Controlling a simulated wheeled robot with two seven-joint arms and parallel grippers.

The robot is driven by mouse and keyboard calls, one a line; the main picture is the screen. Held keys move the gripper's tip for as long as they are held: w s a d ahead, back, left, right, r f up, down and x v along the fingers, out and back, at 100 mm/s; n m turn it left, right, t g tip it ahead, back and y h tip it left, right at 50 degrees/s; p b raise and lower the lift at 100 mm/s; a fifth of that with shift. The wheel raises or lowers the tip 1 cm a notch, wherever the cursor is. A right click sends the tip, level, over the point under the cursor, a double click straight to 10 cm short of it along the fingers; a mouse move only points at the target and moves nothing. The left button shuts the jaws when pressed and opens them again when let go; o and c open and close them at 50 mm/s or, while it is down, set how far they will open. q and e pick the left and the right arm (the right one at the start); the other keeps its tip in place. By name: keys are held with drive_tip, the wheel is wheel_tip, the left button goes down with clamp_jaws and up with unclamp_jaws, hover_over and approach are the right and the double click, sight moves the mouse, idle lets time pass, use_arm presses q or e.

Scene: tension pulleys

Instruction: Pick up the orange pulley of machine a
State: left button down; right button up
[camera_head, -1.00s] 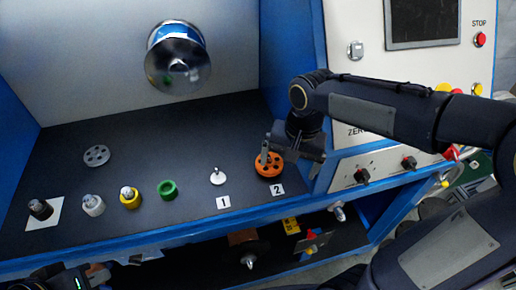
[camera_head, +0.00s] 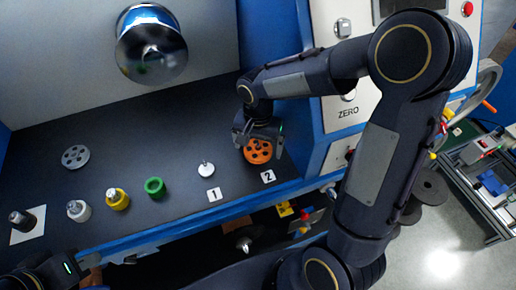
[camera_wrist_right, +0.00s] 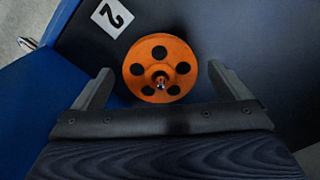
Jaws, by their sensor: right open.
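The orange pulley (camera_head: 258,151) is a flat disc with several round holes and a metal pin at its centre. It sits on the dark shelf behind the label "2" (camera_head: 268,177). My right gripper (camera_head: 260,142) is over it in the head view. In the right wrist view the pulley (camera_wrist_right: 160,68) shows between the two spread fingers of the right gripper (camera_wrist_right: 163,85), with a gap on each side. My left gripper (camera_head: 62,270) is at the lower left, partly cut off; its fingers are not clear.
A large chrome cylinder (camera_head: 150,45) juts from the back wall.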

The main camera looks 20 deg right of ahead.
drive_tip(key=shift+f, duration=0.15)
drive_tip(key=c, duration=1.2)
wheel_tip(320, 180, up, 10)
drive_tip(key=shift+r, duration=0.1)
